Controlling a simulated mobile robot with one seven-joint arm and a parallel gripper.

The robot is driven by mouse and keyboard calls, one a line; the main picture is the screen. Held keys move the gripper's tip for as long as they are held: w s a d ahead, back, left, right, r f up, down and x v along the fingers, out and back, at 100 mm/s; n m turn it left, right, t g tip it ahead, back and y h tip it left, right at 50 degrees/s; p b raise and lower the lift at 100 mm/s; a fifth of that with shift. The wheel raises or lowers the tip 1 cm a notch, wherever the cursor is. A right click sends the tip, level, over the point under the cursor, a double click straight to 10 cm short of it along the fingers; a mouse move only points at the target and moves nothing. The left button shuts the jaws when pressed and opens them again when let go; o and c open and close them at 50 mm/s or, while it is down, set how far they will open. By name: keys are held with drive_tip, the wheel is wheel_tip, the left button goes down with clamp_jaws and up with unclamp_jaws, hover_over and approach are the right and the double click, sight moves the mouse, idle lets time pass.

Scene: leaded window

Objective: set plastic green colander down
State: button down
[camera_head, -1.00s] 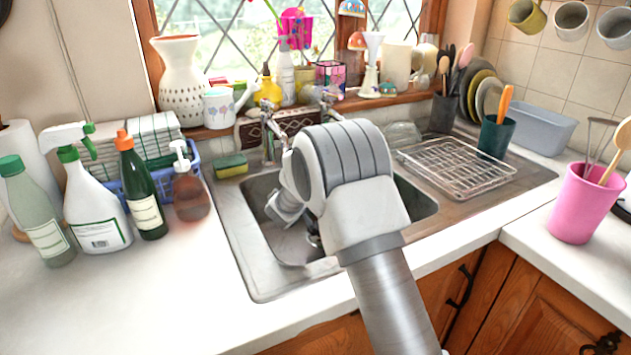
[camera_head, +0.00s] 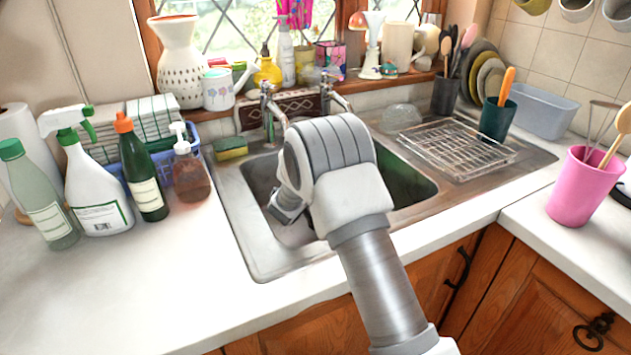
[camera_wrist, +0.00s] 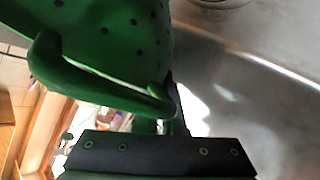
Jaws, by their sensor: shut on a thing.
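The green plastic colander (camera_wrist: 115,30) fills the upper left of the wrist view, with dark round holes in its wall and a looped handle. My gripper (camera_wrist: 168,128) is shut on the colander at its handle. In the head view, a dark green part of the colander (camera_head: 408,182) shows inside the sink (camera_head: 262,262), to the right of my arm. The rest of it and my fingers are hidden behind my arm there. I cannot tell whether the colander touches the sink's bottom. Grey metal shows beside it in the wrist view.
A wire rack (camera_head: 458,148) lies on the drainer right of the sink. The taps (camera_head: 268,110) stand behind it. A sponge (camera_head: 230,148) and bottles (camera_head: 140,175) are to the left. The pink pot (camera_head: 583,188) is at right. The front-left counter (camera_head: 130,285) is clear.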

drive_tip(key=shift+f+b, duration=0.55)
drive_tip(key=shift+b, duration=0.45)
drive_tip(key=c, duration=0.9)
unclamp_jaws()
drive_tip(key=shift+c, duration=0.2)
